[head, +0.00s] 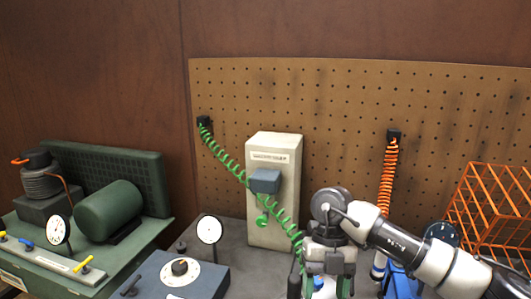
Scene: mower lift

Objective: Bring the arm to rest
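My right arm (405,250) comes in from the right and bends down at the wrist. My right gripper (319,284) points down at the bottom edge of the head view. Its fingertips are cut off or hidden, so I cannot tell whether it is open or shut. Something small, blue and white shows between its lower parts. A green coiled hose (236,167) runs from a black wall mount down behind this gripper. I cannot tell whether they touch. My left gripper is not in view.
A cream box (287,214) with a blue-grey block stands behind the gripper. An orange coiled hose (387,175) and an orange wire basket (492,205) are at right. A blue-grey gauge box (205,280) and a green compressor (108,211) are at left. A pegboard (330,100) stands behind.

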